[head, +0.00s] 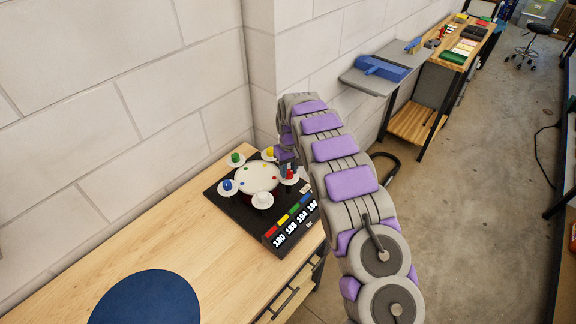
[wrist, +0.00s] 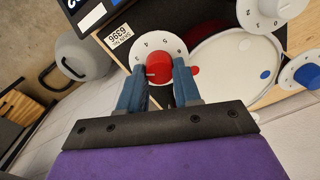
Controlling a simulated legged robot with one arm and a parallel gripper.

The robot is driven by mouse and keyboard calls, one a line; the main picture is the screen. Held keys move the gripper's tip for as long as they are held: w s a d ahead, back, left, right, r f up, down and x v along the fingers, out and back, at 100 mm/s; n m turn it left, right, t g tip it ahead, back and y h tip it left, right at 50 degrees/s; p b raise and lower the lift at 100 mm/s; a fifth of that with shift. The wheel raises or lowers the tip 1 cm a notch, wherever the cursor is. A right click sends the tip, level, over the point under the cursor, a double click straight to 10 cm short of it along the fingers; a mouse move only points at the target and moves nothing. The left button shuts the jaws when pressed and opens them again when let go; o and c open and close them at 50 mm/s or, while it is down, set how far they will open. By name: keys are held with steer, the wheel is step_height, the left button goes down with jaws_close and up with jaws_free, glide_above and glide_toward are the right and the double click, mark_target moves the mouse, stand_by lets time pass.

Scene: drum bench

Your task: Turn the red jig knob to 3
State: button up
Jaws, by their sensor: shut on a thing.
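The red jig knob (wrist: 158,69) sits on a round white dial (wrist: 163,45) with dark numerals, in the wrist view's upper middle. My gripper (wrist: 158,75) has its two blue-grey fingers on either side of the knob and is shut on it. A pale mark shows on the left part of the knob's face; I cannot tell which number it points to. In the head view the red knob (head: 290,174) is at the right of the black jig (head: 236,208), beside my arm. My fingertips there are mostly hidden.
The jig bears a white disc (head: 248,177) with coloured dots. Around it stand a green knob (head: 235,158), a yellow knob (head: 269,153), a blue knob (head: 227,185) and a white knob (head: 263,199). A dark blue round mat (head: 145,300) lies on the bench. The wall is close behind.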

mark_target(290, 170)
steer(key=shift+m+p, duration=0.45)
steer(key=shift+m, duration=0.75)
steer(key=o, duration=1.1)
steer(key=shift+c, duration=0.2)
step_height(290, 170, up, 17)
steer(key=p, duration=0.1)
steer(key=shift+w+d+p, duration=0.15)
steer(key=shift+d+p, duration=0.15)
steer(key=shift+r, duration=0.1)
